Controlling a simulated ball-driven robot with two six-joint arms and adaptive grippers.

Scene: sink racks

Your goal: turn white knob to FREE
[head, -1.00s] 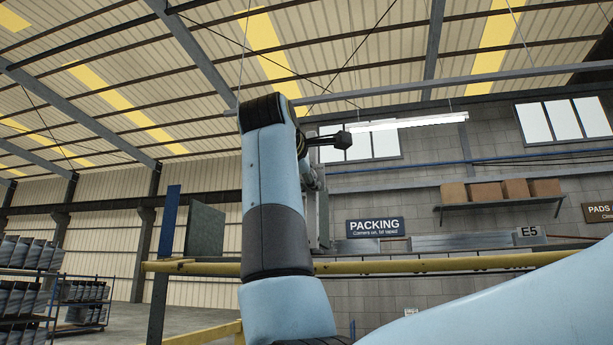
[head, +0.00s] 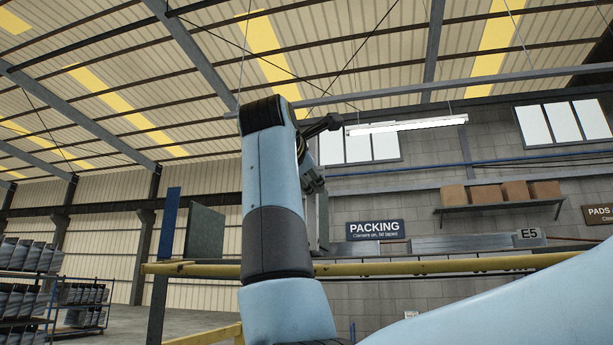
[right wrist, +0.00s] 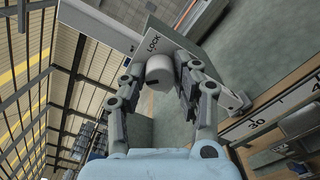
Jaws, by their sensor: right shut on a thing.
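The white knob (right wrist: 159,69) is a short round cylinder with a small dark mark on it, in the upper middle of the right wrist view. No FREE label can be seen. My right gripper (right wrist: 162,72) is shut on the knob, one finger on each side. In the head view my right gripper (head: 314,181) is mostly hidden behind my own arm, and the knob cannot be made out. My left gripper is not in view.
A yellow rail (head: 450,263) crosses behind my arm. A grey panel (head: 205,232) and a blue upright (head: 169,220) stand to its left. A board with numbers (right wrist: 277,108) lies right of the gripper in the right wrist view.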

